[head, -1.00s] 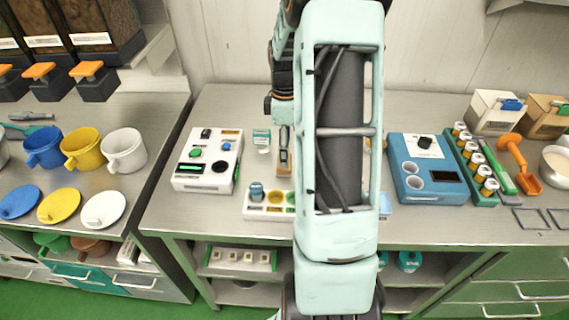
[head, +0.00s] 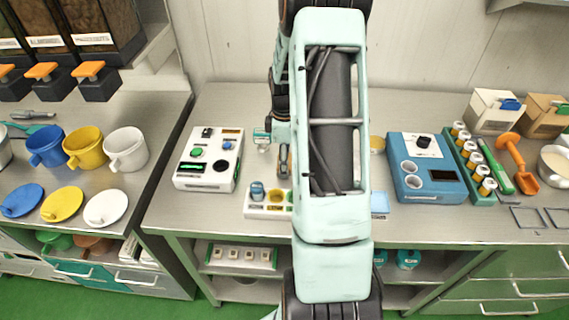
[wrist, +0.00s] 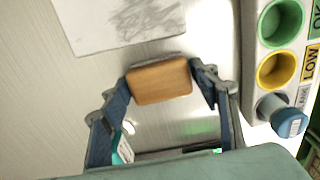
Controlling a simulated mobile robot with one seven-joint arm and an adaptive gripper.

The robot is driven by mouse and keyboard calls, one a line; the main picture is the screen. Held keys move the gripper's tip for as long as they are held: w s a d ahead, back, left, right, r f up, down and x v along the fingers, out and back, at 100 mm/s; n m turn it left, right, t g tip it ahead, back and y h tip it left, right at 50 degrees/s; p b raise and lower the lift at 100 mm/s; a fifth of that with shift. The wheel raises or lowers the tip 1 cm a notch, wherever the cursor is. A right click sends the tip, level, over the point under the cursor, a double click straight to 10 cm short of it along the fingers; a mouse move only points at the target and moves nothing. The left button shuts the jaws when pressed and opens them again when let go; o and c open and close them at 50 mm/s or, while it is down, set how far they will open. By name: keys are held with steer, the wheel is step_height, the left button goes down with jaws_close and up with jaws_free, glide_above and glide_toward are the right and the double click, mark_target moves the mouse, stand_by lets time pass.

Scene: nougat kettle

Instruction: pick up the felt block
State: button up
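The felt block (wrist: 160,82) shows in the wrist view as a small brown, wood-coloured block with rounded corners, at the upper middle. My gripper (wrist: 163,78) has a blue-grey finger on either side of it, with narrow gaps showing, so it looks open around the block. Whether a finger touches it is hard to tell. In the head view a small brown patch (head: 283,163) beside my arm seems to be the block, mostly hidden by my wrist.
A white panel with grey scribbles (wrist: 120,22) lies beyond the block. A white tray with green and yellow wells (wrist: 250,75) and a blue-capped piece (wrist: 291,122) is close on the right. A white button box (head: 208,160) and blue device (head: 425,168) stand farther off.

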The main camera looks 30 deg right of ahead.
steer(key=c, duration=0.7)
steer(key=shift+r, duration=0.45)
step_height(320, 180, up, 2)
steer(key=shift+w+r, duration=0.1)
steer(key=shift+r, duration=0.05)
steer(key=s+r+b, duration=0.1)
steer(key=s+r, duration=0.2)
steer(key=s, duration=0.1)
steer(key=s+d+r+b, duration=0.1)
steer(key=s+r, duration=0.2)
steer(key=s, duration=0.2)
steer(key=s+d+r+b, duration=0.1)
steer(key=s+r, duration=0.2)
steer(key=s, duration=0.2)
steer(key=shift+r, duration=0.4)
